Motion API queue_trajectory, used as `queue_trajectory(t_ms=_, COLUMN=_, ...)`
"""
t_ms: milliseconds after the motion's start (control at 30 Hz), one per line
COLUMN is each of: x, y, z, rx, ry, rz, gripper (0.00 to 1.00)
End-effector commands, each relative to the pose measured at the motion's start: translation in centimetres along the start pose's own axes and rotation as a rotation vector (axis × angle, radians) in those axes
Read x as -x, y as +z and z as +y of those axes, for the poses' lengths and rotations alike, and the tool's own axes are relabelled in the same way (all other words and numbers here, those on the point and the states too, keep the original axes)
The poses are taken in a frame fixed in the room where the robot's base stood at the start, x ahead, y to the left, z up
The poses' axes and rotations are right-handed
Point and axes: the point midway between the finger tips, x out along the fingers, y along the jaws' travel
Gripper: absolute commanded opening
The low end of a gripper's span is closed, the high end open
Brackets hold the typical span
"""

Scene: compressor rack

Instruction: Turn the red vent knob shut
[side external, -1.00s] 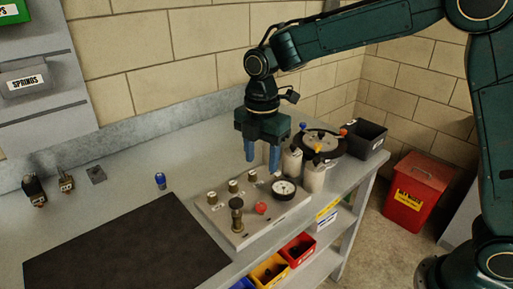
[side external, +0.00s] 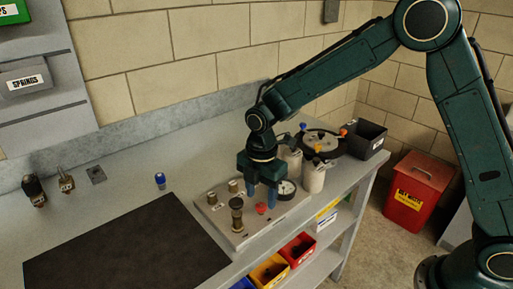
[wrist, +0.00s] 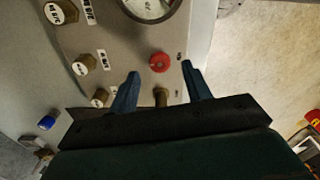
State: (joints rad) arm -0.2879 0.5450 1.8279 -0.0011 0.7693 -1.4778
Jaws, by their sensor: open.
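The red vent knob (side external: 261,208) sits on the front part of the grey manifold panel (side external: 226,235). In the wrist view the red knob (wrist: 159,62) lies just beyond the gap between my fingertips, roughly centred between them. I cannot tell from the side how far the fingertips are above the panel.
White canisters (side external: 313,178) and a round dark carousel (side external: 322,144) are behind to the right. A small blue-topped part (side external: 160,180) and a black mat (side external: 120,250) lie left.

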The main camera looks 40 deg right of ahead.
Motion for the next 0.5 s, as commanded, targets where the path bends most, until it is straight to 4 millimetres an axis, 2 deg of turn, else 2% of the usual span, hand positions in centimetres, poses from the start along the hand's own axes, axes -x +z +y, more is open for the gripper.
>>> queue_trajectory(t_ms=200, x=-2.2, y=0.0, z=0.0, rx=0.0, ry=-0.002, rz=0.0, gripper=0.49)
queue_trajectory(t_ms=500, x=-2.9, y=0.0, z=0.0, rx=0.0, ry=-0.001, rz=0.0, gripper=0.49)
